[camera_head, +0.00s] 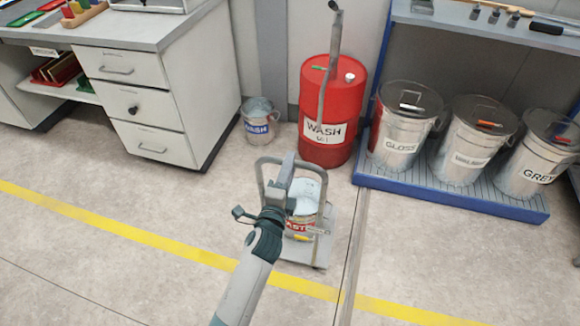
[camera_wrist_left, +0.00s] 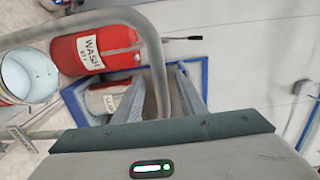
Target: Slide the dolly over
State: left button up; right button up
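The dolly (camera_head: 301,252) is a small grey wheeled platform with an upright tubular handle (camera_head: 262,178), standing on the floor at the centre of the head view. It carries a labelled tin (camera_head: 297,226) with a pale top; part of it is hidden behind my arm. In the left wrist view the curved handle tube (camera_wrist_left: 147,38) runs down between my left fingers (camera_wrist_left: 164,92). I cannot tell whether they press on it. The open tin (camera_wrist_left: 28,75) shows at the left there. My right gripper is not in view.
A blue-edged rack (camera_head: 450,201) with labelled bins is at the right, a drawer cabinet (camera_head: 140,105) at the left. A yellow line (camera_head: 130,237) crosses the floor, which is clear left of the dolly.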

pick_arm(q)
jog(key=shift+x, duration=1.2)
jog(key=shift+c, duration=0.7)
grip_shut()
jog(key=shift+f, duration=0.1)
